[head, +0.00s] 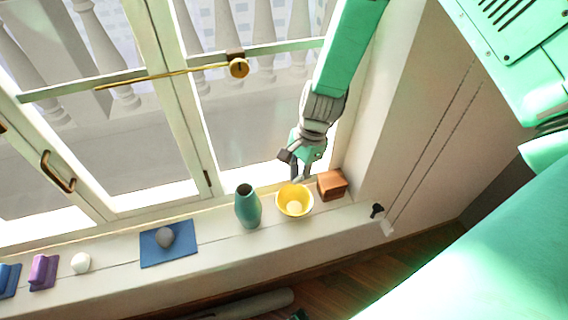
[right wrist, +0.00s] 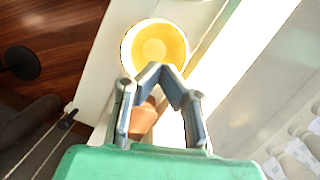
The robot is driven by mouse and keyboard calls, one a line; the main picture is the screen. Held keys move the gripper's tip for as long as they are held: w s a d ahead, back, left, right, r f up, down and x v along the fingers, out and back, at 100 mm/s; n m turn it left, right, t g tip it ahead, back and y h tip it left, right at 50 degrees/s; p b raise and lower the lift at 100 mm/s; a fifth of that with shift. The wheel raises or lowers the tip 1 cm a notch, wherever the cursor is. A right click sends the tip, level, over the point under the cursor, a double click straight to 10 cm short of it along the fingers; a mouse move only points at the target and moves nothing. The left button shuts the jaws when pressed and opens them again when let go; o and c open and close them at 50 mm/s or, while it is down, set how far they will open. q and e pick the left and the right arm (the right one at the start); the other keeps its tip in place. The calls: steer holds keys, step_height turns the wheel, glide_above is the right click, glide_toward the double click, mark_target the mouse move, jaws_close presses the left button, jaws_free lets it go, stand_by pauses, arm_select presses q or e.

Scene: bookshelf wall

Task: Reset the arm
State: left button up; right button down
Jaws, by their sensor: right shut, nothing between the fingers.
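My right gripper (head: 298,172) hangs just above the far side of a yellow bowl (head: 284,207) on the window sill. In the right wrist view its fingers (right wrist: 160,72) come together at the tips with nothing between them, and the yellow bowl (right wrist: 178,62) shows beyond them. A pale yellowish round shape lies inside the bowl; I cannot tell if it is an object. My right arm reaches down from the top of the head view. My left gripper is not in view.
The window (head: 250,120) is close behind.

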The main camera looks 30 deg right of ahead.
steer(key=s+f+n+h, duration=0.1)
steer(key=s+f+n, duration=0.1)
steer(key=s, duration=0.1)
steer(key=s+d+f+n, duration=0.1)
steer(key=s+n, duration=0.1)
steer(key=s, duration=0.2)
steer(key=s+d+f+n+h, duration=0.1)
steer(key=s+f+n, duration=0.1)
steer(key=s+n, duration=0.1)
steer(key=shift+s+d+f+h, duration=0.1)
steer(key=shift+s+f+h, duration=0.2)
steer(key=shift+s, duration=0.15)
steer(key=s+n, duration=1)
steer(key=s, duration=0.1)
steer(key=shift+s+a+f+n+t, duration=0.2)
steer(key=shift+s+a+n+t, duration=0.1)
steer(key=shift+a+t, duration=0.15)
